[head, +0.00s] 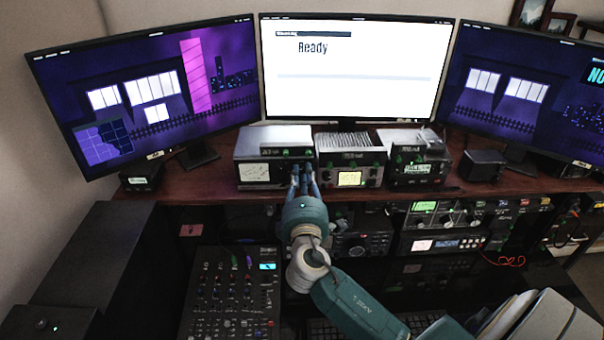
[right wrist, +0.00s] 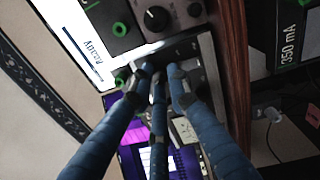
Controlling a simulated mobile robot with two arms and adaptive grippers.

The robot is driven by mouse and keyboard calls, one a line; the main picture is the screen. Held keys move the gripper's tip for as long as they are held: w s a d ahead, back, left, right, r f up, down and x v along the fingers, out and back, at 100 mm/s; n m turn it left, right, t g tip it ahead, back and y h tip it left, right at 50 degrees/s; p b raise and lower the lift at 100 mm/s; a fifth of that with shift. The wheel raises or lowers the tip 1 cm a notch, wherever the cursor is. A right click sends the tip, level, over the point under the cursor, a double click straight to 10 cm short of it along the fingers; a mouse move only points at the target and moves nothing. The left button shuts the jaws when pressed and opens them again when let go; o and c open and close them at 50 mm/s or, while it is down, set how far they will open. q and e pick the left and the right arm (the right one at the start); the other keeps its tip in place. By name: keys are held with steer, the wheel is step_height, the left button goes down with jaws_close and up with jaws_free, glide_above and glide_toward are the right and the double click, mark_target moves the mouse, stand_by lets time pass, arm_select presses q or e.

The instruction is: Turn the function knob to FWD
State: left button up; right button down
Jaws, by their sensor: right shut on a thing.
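A light grey-topped tuner box (head: 273,150) stands at the left of the row on the wooden shelf, with a white meter and green knobs on its dark front. My right gripper (head: 303,180) reaches up to the right part of this front. In the right wrist view its blue fingers (right wrist: 160,74) are closed together against the panel, around a knob that they hide. A green knob (right wrist: 121,78) sits beside the fingertips. I cannot read the knob's label or its pointer. My left gripper is not in view.
A second tuner (head: 350,158) with a lit yellow meter stands just right, and a third (head: 417,160) beyond it. The middle monitor (head: 352,62) reads "Ready". A mixer (head: 232,300) and radios (head: 440,225) lie below the shelf (head: 185,180).

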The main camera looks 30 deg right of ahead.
steer(key=shift+s+d+f, duration=0.1)
steer(key=shift+f, duration=0.25)
steer(key=c, duration=1.7)
jaws_free()
steer(key=shift+o, duration=0.2)
steer(key=shift+r, duration=0.2)
steer(key=shift+s+r, duration=0.1)
steer(key=v, duration=0.8)
